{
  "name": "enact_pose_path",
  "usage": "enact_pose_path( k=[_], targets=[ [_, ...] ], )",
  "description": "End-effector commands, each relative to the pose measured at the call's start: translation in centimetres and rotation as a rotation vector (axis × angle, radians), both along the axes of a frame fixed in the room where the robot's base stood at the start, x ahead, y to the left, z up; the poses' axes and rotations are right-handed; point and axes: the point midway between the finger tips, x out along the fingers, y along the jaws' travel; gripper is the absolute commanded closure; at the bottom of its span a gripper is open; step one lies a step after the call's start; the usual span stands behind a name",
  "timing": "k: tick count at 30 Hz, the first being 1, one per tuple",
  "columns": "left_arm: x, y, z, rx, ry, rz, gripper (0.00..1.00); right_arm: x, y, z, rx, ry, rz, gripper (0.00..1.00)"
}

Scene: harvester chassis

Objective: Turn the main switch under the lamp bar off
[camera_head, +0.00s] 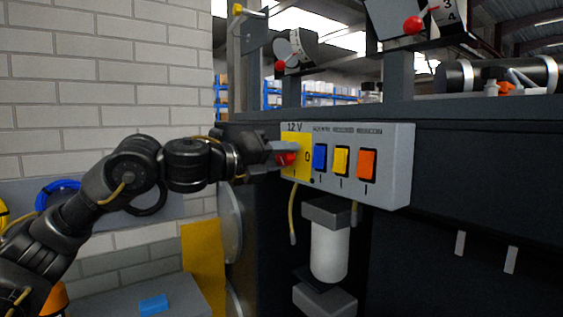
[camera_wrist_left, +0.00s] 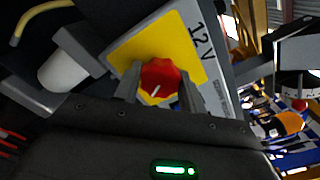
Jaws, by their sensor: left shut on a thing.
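The main switch is a red rotary knob (camera_head: 287,158) on a yellow plate (camera_head: 303,171) marked "12 V", at the left end of a grey switch box (camera_head: 400,165). My left gripper (camera_head: 284,152) is at the knob, with its fingers on either side of it. In the left wrist view the red knob (camera_wrist_left: 161,80) sits between the two fingertips (camera_wrist_left: 160,88), and a white mark shows on its face. The gripper is shut on the knob. A "0" shows on the plate to the right of the knob. My right gripper is not in view.
Blue (camera_head: 320,157), yellow (camera_head: 341,161) and orange (camera_head: 366,164) rocker switches sit to the right of the knob. A white filter cylinder (camera_head: 329,252) hangs below the box. Red-knobbed levers (camera_head: 414,25) stand above. The space left of the box holds my arm.

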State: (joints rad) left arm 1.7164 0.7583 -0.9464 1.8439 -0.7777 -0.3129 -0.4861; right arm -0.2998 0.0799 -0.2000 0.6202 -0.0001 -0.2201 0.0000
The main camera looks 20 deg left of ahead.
Motion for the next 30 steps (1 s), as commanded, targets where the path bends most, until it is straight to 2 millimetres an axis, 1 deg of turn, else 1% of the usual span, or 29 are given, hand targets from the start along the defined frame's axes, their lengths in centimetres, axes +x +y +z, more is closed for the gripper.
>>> enact_pose_path(
  k=[3,12,24,30],
  targets=[
    [0.05,-0.02,-0.10,-0.088,0.073,0.000,0.82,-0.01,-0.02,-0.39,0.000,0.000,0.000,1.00],
    [0.02,-0.01,0.01,-0.307,0.254,-0.001,0.82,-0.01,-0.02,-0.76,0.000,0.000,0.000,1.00],
    [0.02,-0.02,0.08,-0.587,0.486,-0.001,0.82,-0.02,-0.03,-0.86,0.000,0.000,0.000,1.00],
    [0.03,0.02,0.11,-0.695,0.576,0.001,0.82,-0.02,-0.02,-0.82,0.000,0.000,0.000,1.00]
  ],
)
